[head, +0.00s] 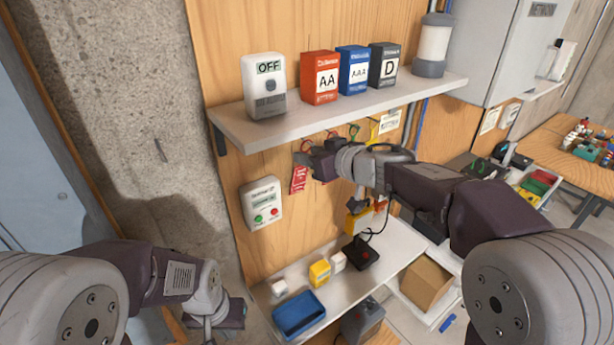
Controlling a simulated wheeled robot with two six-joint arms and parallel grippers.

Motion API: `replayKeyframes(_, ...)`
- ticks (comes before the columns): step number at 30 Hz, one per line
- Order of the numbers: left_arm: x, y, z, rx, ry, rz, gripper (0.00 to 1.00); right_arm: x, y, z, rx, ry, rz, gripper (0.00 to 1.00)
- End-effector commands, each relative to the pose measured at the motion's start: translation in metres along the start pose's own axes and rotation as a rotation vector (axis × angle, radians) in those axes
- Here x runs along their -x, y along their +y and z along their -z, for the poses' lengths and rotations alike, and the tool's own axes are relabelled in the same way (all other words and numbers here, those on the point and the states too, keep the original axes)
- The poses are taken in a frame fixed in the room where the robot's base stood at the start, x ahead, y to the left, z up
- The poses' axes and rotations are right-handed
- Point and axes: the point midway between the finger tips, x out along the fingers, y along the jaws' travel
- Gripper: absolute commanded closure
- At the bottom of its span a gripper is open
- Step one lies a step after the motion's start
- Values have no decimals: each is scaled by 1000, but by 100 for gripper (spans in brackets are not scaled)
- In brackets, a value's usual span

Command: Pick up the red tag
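A red tag (299,179) with pale print hangs against the wooden panel, below the upper shelf. My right gripper (304,158) reaches across from the right, with its tip at the top of the tag. The wrist hides part of the hook row, and I cannot tell whether the fingers are around the tag or only beside it. My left gripper (218,318) is low at the left, beside the lower shelf and away from the tag. It points down, and its finger opening is not clear.
The upper shelf (400,107) holds a grey OFF device (266,86) and red, blue and dark battery boxes. A white button box (261,203) is on the panel below. The lower shelf (402,242) holds a blue tray (298,313), small blocks and a black joystick (361,253).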

Motion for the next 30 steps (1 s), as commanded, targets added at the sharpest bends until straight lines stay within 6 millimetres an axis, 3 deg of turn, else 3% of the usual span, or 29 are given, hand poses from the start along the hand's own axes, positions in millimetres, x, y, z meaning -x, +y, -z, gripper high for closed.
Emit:
replayKeyframes(2, 0, 0, 0, 0, 0, 0, 100, 0, 0, 0, 0, 0, 0, 65)
replayKeyframes(3, 0, 0, 0, 0, 0, 0, 100, 0, 0, 0, 0, 0, 0, 71)
replayKeyframes(6, 0, 0, 0, 0, 0, 0, 100, 1, 0, 0, 0, 0, 0, 99)
replayKeyframes(30, 0, 0, 0, 0, 0, 0, 100, 1, 0, 0, -1, 0, 0, 100)
